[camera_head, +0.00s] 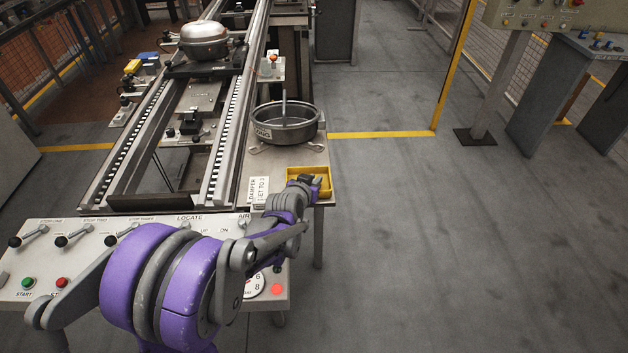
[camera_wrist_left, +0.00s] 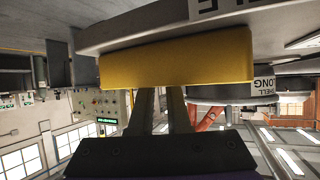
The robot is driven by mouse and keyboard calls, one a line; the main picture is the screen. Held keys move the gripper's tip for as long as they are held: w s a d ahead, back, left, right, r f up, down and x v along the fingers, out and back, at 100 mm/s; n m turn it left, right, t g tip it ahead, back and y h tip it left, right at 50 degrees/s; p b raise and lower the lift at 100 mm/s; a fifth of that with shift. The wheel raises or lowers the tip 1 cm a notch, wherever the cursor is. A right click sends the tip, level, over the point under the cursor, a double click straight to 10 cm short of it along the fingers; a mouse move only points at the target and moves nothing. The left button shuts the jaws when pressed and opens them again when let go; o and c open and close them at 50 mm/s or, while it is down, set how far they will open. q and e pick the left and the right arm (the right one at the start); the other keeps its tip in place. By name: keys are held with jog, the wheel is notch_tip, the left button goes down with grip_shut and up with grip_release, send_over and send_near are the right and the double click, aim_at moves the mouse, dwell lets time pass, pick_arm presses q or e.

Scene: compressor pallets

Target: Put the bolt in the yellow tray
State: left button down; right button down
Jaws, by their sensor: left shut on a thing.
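The yellow tray (camera_head: 327,173) sits on the right end of the bench top in the head view. In the wrist view, which looks upside down, its yellow side wall (camera_wrist_left: 175,60) fills the upper middle. My left gripper (camera_head: 308,183) is over the tray. In the wrist view the two fingers of this gripper (camera_wrist_left: 163,92) reach to the tray's edge, with a narrow gap between them. Their tips are hidden behind the tray wall. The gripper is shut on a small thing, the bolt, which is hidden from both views. My right gripper is out of view.
A round grey pan (camera_head: 285,128) stands on the bench behind the tray. A control panel (camera_head: 25,262) with levers and buttons lies along the near edge.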

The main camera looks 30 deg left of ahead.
pick_arm(q)
jog(key=shift+f, duration=0.15)
jog(key=c, duration=0.9)
grip_release()
jog(key=shift+r, duration=0.3)
jog(key=p+v, duration=0.2)
jog(key=v, duration=1)
jog(key=s+d+f+g, duration=0.1)
jog(key=s+d+g, duration=0.1)
jog(key=s+d, duration=0.2)
jog(key=s+d+f+m+g+h, duration=0.1)
jog(key=s+d, duration=0.3)
jog(key=s, duration=0.6)
jog(key=s+d+f+m+g+h, duration=0.1)
jog(key=s+d+f+g, duration=0.2)
jog(key=s, duration=0.4)
jog(key=shift+s+d+g, duration=0.3)
jog(key=shift+d+g, duration=0.2)
jog(key=shift+d, duration=0.05)
